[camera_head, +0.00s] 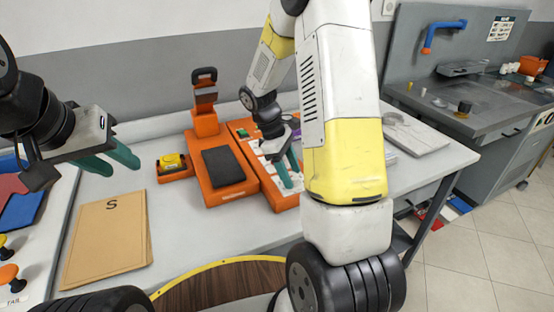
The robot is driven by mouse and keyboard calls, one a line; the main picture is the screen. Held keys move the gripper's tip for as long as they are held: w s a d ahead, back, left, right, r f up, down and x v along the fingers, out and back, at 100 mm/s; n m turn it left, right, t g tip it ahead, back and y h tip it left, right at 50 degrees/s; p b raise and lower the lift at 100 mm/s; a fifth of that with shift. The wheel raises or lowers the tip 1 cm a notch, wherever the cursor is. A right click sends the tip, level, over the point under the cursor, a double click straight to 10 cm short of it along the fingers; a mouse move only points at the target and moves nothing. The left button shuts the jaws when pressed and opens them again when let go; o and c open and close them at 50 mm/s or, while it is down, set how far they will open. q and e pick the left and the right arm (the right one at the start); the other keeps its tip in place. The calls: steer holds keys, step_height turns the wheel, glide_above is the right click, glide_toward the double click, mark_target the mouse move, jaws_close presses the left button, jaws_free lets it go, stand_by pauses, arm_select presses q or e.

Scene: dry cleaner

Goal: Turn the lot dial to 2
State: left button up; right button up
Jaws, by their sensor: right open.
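An orange device (223,187) with a black pad (223,167) and an upright post stands on the table. A panel (242,132) with white labels and a green part is on its right side, partly hidden by my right arm and gripper. I cannot make out the lot dial or its setting. My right gripper (290,177) is open, teal fingers pointing down over the panel's near part; whether it touches anything is unclear. My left gripper (115,165) is open and empty, left of the device, above the table.
A small orange tray with a yellow item (172,162) joins the device's left side. A brown folder marked S (107,240) lies front left. Blue and red pieces (20,211) and knobs are at the far left. A grey sink counter (480,115) stands right.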

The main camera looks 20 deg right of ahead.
jaws_close()
steer(key=shift+m, duration=0.3)
steer(key=m+g+y, duration=0.1)
steer(key=m, duration=0.2)
steer(key=shift+w+d+m, duration=0.1)
steer(key=shift+m, duration=0.2)
steer(key=shift+d+m+g+y, duration=0.15)
steer(key=shift+m+y, duration=0.35)
steer(key=shift+m, duration=0.65)
steer(key=shift+a+m+g+y, duration=0.15)
steer(key=shift+m+y, duration=0.35)
steer(key=shift+m, duration=0.65)
jaws_free()
